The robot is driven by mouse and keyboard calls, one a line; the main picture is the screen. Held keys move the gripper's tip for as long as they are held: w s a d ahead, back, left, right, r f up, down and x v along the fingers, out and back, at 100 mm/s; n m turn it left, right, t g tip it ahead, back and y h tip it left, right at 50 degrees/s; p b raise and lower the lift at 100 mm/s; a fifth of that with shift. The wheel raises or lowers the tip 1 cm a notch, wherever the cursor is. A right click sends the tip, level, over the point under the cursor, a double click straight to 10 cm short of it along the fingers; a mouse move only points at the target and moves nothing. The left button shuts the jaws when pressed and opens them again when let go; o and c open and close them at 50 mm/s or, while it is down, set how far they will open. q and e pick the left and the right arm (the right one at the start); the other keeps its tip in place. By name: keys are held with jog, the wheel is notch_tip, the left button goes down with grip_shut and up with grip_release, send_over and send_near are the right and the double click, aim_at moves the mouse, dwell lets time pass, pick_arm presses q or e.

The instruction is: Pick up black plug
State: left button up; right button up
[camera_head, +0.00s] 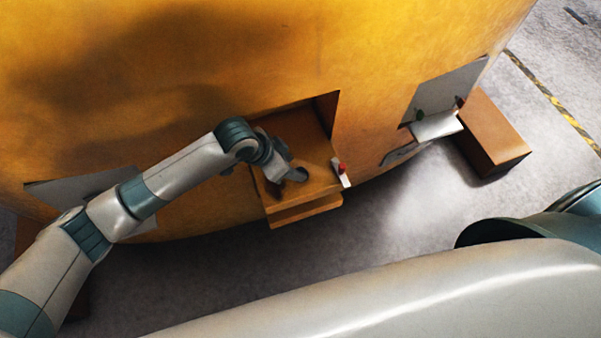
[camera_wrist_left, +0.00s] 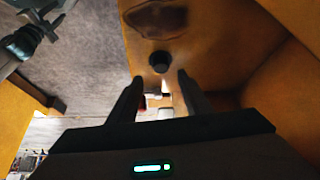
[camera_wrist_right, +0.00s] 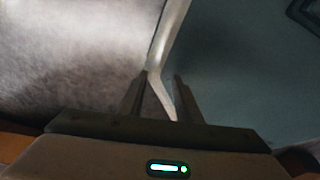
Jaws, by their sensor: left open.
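The black plug (camera_wrist_left: 161,61) is a small round dark piece on the orange ledge, ahead of my left fingertips in the left wrist view. My left gripper (camera_wrist_left: 160,77) is open, with its two fingers apart and nothing between them. In the head view my left gripper (camera_head: 294,175) is over the ledge in the recess of the large orange casting, and I cannot make out the plug there. My right gripper (camera_wrist_right: 160,76) shows only in its own wrist view, with its fingers apart and no object between them.
A dark stain (camera_wrist_left: 158,17) marks the ledge beyond the plug. A red knob (camera_head: 341,168) on a pale plate stands at the ledge's right edge. The recess walls enclose the ledge (camera_head: 315,183). An orange block (camera_head: 497,145) sits on the grey floor at right.

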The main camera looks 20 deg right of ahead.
pick_arm(q)
jog(key=shift+f, duration=0.3)
jog(key=p+x, duration=0.1)
jog(key=x, duration=0.2)
jog(key=shift+a, duration=0.25)
jog(key=shift+w+d+f, duration=0.1)
jog(key=shift+d+f, duration=0.1)
jog(key=shift+f, duration=0.2)
jog(key=shift+d+f, duration=0.1)
jog(key=shift+f, duration=0.2)
pick_arm(e)
jog(key=shift+s+d+r+g, duration=0.15)
jog(key=shift+s+d+r, duration=0.1)
jog(key=shift+s, duration=0.35)
jog(key=shift+s+d+r+g, duration=0.15)
jog(key=shift+s+d+r, duration=0.1)
jog(key=shift+s, duration=0.35)
pick_arm(q)
jog(key=c, duration=0.9)
pick_arm(e)
jog(key=shift+s, duration=0.15)
